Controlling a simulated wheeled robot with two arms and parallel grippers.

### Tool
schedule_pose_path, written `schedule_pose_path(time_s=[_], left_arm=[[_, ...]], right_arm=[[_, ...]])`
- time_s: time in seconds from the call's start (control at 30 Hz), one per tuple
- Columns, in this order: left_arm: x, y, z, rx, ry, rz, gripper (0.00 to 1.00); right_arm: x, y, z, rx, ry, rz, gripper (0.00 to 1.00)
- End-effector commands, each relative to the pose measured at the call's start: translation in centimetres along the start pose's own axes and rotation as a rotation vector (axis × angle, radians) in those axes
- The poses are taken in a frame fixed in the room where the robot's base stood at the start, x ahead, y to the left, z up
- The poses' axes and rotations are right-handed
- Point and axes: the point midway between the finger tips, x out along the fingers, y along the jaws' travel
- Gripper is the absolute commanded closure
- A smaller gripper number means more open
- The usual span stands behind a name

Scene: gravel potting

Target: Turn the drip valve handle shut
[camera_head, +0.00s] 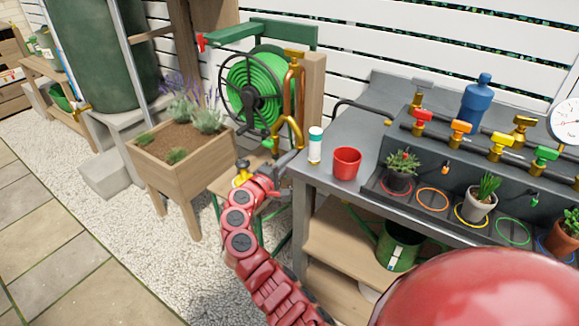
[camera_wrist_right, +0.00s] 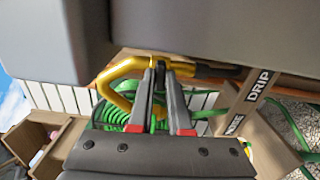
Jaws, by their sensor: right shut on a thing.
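In the right wrist view, the two dark fingers of my right gripper (camera_wrist_right: 161,68) are closed together at a bent yellow metal piece (camera_wrist_right: 118,73). I take the part they grip to be the drip valve handle, though the fingers hide it. A wooden board with the word DRIP (camera_wrist_right: 258,87) is to the right of the fingers. In the head view, my right gripper (camera_head: 292,156) is at the brass pipework (camera_head: 287,128), left of the grey bench's corner. The handle cannot be made out there. My left gripper is not in view.
A green hose reel (camera_head: 250,88) stands behind the gripper. A wooden planter (camera_head: 180,165) is to the left. The grey bench (camera_head: 320,176) holds a white bottle (camera_head: 315,146), a red cup (camera_head: 346,163), potted plants and several coloured valves. Gravel lies below.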

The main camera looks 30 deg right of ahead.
Motion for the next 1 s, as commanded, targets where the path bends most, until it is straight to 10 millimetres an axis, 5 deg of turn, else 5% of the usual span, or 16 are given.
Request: schedule_pose_path(time_s=[0.67, 0.7, 0.87, 1.0], left_arm=[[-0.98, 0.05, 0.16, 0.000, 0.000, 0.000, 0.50], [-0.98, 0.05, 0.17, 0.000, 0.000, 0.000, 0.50], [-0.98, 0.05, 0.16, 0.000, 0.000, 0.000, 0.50], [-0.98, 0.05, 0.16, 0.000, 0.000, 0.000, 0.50]], right_arm=[[0.03, -0.17, 0.05, 0.068, -0.002, -0.003, 1.00], [0.03, -0.17, 0.05, 0.068, -0.002, -0.003, 0.82], [0.02, -0.13, 0.03, 0.068, -0.001, -0.002, 0.54], [0.02, -0.10, 0.02, 0.068, -0.001, -0.002, 0.54]])
